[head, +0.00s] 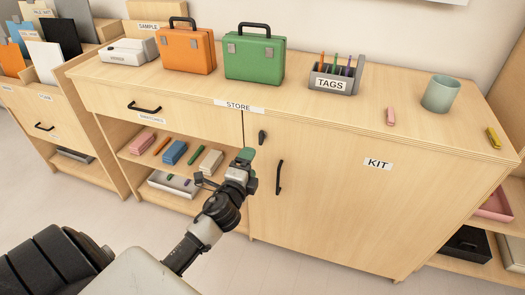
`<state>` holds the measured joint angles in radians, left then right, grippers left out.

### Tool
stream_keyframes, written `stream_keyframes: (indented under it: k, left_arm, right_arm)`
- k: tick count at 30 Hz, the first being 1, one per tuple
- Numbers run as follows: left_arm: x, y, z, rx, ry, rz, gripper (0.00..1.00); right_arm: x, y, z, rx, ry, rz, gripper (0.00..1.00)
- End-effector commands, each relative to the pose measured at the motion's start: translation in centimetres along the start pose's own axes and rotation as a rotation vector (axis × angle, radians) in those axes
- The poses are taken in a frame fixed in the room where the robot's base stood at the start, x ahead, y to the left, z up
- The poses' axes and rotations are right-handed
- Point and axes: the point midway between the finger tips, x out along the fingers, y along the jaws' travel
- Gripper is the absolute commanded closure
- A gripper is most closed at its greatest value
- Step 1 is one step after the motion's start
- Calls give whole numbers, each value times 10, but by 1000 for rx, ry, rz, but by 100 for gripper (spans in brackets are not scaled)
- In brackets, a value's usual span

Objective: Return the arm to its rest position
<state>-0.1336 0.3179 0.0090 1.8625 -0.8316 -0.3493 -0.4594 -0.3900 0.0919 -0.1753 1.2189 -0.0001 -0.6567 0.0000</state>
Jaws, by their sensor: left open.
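My left gripper (238,168) reaches up from the lower left and stands in front of the cabinet, near the edge between its open shelves and the KIT door (335,200). Its jaws are open, and I see nothing held between them. A green patch shows at its tip; I cannot tell whether it is part of the gripper. My left arm (205,228) is extended forward over the floor. My right gripper is not in view.
On the cabinet top (310,110) stand an orange case (187,50), a green case (254,57), a TAGS holder (335,80) and a pale green cup (440,93). Small blocks (174,152) lie on the shelf beside my gripper. The floor (310,278) in front is clear.

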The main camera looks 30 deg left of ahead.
Motion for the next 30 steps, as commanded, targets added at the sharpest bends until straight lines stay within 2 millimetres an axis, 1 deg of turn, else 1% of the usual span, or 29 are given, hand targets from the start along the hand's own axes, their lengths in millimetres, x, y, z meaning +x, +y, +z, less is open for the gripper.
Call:
stream_keyframes:
  k: [5, 7, 8, 10, 11, 14, 15, 17, 18, 20, 21, 23, 24, 26, 27, 29, 30]
  left_arm:
    - [0, 0, 0, 0, 0, 0, 23]
    - [0, 4, 0, -8, -1, 10, 23]
    - [-1, 8, 0, -17, -3, 21, 23]
    - [-5, 28, -1, -61, -11, 72, 23]
    - [-7, 41, -2, -90, -18, 105, 23]
    - [-25, 100, -5, -222, -56, 259, 23]
    - [-36, 128, -6, -286, -81, 333, 23]
    - [-56, 170, -10, -381, -124, 448, 23]
    - [-72, 197, -13, -443, -157, 523, 23]
    - [-98, 235, -18, -530, -213, 632, 23]
    - [-118, 259, -22, -586, -255, 704, 23]
    - [-148, 291, -27, -662, -319, 804, 23]
    - [-168, 309, -31, -707, -362, 865, 23]
    - [-196, 332, -36, -765, -424, 946, 23]
    - [-213, 345, -39, -798, -463, 993, 23]
    - [-238, 362, -45, -841, -519, 1057, 23]
    - [-255, 372, -48, -868, -557, 1097, 23]
  right_arm:
    - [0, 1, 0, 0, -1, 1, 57]
    - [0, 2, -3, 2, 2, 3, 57]
    - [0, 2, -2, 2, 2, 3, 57]
    - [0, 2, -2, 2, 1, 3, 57]
    - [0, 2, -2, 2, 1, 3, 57]
    - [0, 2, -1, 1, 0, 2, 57]
    - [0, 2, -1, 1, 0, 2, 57]
    - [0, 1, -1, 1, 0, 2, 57]
    - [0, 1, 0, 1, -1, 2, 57]
    - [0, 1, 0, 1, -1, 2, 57]
    - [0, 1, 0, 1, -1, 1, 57]
    - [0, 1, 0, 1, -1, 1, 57]
    - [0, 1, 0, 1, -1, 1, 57]
    - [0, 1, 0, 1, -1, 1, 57]
    - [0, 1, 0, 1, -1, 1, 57]
    - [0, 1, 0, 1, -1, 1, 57]
    - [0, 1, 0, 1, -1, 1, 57]
